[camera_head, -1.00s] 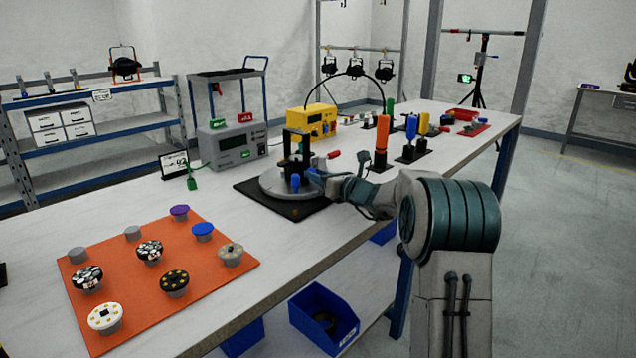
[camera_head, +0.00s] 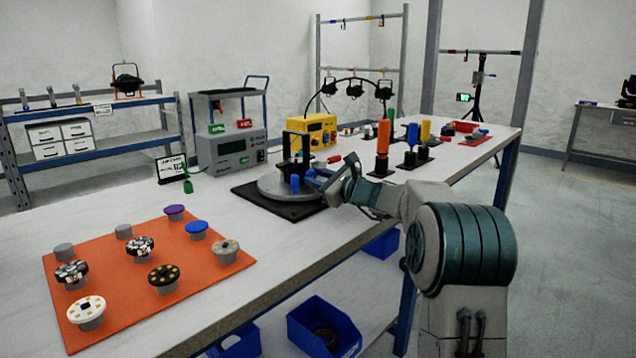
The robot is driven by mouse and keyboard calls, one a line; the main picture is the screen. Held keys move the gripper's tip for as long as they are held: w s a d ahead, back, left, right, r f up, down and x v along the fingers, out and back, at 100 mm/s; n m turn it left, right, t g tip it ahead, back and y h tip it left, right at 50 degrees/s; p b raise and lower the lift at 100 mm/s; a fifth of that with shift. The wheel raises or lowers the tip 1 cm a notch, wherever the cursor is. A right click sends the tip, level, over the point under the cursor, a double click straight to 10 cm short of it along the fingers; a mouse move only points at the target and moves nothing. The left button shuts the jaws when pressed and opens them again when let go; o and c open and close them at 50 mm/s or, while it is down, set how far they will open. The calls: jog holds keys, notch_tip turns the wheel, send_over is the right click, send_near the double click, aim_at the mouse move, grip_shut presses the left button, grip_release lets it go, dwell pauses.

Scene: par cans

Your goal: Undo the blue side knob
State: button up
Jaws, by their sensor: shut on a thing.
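The blue side knob (camera_head: 295,183) shows low at the front of a dark upright fixture (camera_head: 284,150). The fixture stands on a round grey turntable (camera_head: 268,187) over a black base plate (camera_head: 290,212). My gripper (camera_head: 310,178) reaches in from the right, low beside the fixture, and is shut on the blue side knob. The fingertips are small and partly merge with the fixture, so the exact contact is hard to see. A red handle (camera_head: 333,160) sticks out to the right, just above my gripper.
An orange mat (camera_head: 130,305) with several round pucks lies front left. A grey meter box (camera_head: 232,150) and a yellow box (camera_head: 313,132) stand behind the turntable. Orange (camera_head: 383,140) and blue (camera_head: 412,135) upright tools stand to the right. White table shows clear between mat and turntable.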

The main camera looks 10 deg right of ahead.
dwell(0.4)
jog(key=o, duration=0.7)
jog(key=p+v, duration=0.2)
jog(key=v, duration=1)
jog(key=shift+s+d+r+p, duration=0.1)
jog(key=shift+s+d+p, duration=0.1)
jog(key=shift+s+p, duration=0.15)
jog(key=shift+s+d, duration=0.3)
jog(key=shift+s, duration=0.1)
